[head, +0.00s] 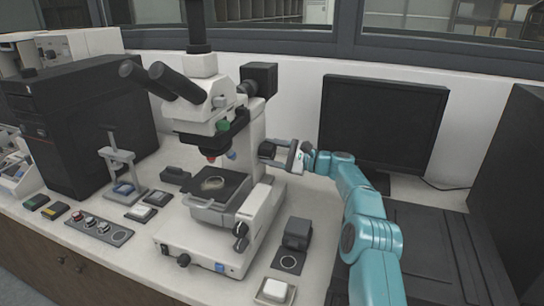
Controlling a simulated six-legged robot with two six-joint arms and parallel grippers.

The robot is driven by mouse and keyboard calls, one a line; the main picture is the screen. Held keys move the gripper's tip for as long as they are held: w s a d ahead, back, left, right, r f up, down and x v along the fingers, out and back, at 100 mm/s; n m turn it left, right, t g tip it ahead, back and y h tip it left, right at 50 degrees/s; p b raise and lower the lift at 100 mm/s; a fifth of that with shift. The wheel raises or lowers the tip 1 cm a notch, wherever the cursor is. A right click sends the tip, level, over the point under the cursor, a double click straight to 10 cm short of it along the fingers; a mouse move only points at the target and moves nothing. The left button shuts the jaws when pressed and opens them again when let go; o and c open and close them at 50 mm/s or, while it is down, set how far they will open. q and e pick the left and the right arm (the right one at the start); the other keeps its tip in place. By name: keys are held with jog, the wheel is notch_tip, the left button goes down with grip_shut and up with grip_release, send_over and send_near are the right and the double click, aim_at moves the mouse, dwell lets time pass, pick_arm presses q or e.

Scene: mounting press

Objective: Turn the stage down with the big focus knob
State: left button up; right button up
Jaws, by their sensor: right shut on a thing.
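The white microscope (205,120) stands on the bench. Its dark stage (222,185) sits under the objectives and carries a small round pale sample (213,184). My teal right arm reaches in from the lower right, and its gripper (276,153) is at the right side of the microscope column. It is shut on a dark round knob (266,149) there, which looks like the big focus knob; the fingers hide part of it. My left gripper is not in view.
Two more dark knobs (240,236) sit on the base's right side. A black box (297,233) and a white-topped block (275,291) stand right of the base. A monitor (382,120) stands behind my arm. Button panels (100,228) and a small stand (122,175) are left.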

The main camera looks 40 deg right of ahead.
jog(key=shift+f, duration=0.25)
dwell(0.3)
jog(key=o, duration=0.9)
jog(key=shift+o, duration=0.6)
jog(key=shift+r, duration=0.1)
jog(key=shift+s, duration=0.1)
jog(key=shift+s+d, duration=0.2)
jog(key=shift+s, duration=0.1)
jog(key=b+v, duration=0.2)
jog(key=v, duration=1.3)
jog(key=shift+s+d+b, duration=0.15)
jog(key=shift+b, duration=0.2)
